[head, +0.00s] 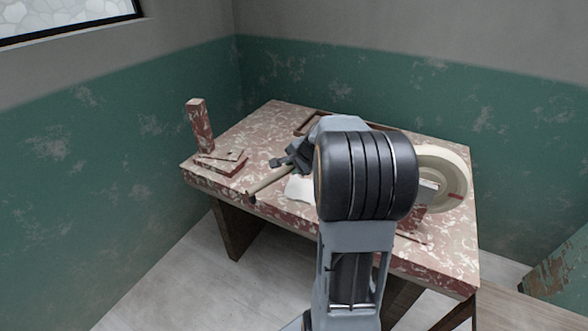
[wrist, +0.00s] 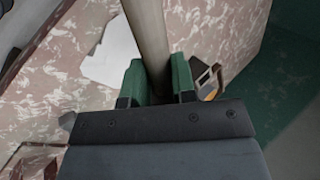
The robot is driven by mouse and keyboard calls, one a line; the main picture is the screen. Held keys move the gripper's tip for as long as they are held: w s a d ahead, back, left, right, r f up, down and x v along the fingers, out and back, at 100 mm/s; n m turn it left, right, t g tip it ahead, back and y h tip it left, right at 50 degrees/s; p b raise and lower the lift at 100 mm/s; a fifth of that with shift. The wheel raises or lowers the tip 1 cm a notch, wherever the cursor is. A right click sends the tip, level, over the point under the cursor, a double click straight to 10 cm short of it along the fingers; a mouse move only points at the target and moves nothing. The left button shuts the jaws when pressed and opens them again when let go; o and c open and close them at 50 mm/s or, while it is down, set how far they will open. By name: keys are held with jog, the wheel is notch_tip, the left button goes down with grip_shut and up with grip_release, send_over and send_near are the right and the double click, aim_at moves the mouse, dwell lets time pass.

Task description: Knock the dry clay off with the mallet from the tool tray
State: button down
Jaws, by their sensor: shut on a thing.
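My gripper (head: 291,161) is over the table and shut on a pale wooden rod (head: 268,183), which looks like a mallet handle. In the head view the rod slants to the lower left and ends dark near the table's front edge. In the wrist view the green fingertips (wrist: 155,82) press on both sides of the rod (wrist: 147,28), which runs out of the top of the picture. No mallet head can be made out clearly. A brown-rimmed tray (head: 306,123) lies behind my gripper, partly hidden. I cannot make out which thing bears the dry clay.
The mottled table (head: 262,131) holds an upright post (head: 200,126) on a slab at the left. A white sheet (head: 298,189) lies near the front. A cream round disc (head: 456,172) stands at the right, partly behind my arm. Green walls close off the back.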

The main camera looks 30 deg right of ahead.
jog(key=shift+f+b, duration=2.25)
jog(key=shift+f, duration=0.65)
notch_tip(320, 180, down, 3)
jog(key=b, duration=0.2)
jog(key=shift+b, duration=0.35)
notch_tip(320, 180, up, 6)
jog(key=p, duration=0.5)
jog(key=shift+r, duration=0.2)
jog(key=shift+f, duration=0.15)
jog(key=shift+s+f+n+y+b, duration=0.25)
jog(key=shift+f+n+b, duration=0.15)
jog(key=shift+f+b, duration=0.45)
jog(key=shift+s+f+n+y+b, duration=0.1)
jog(key=shift+f+n+y+b, duration=0.3)
jog(key=shift+b, duration=0.65)
jog(key=shift+f, duration=0.2)
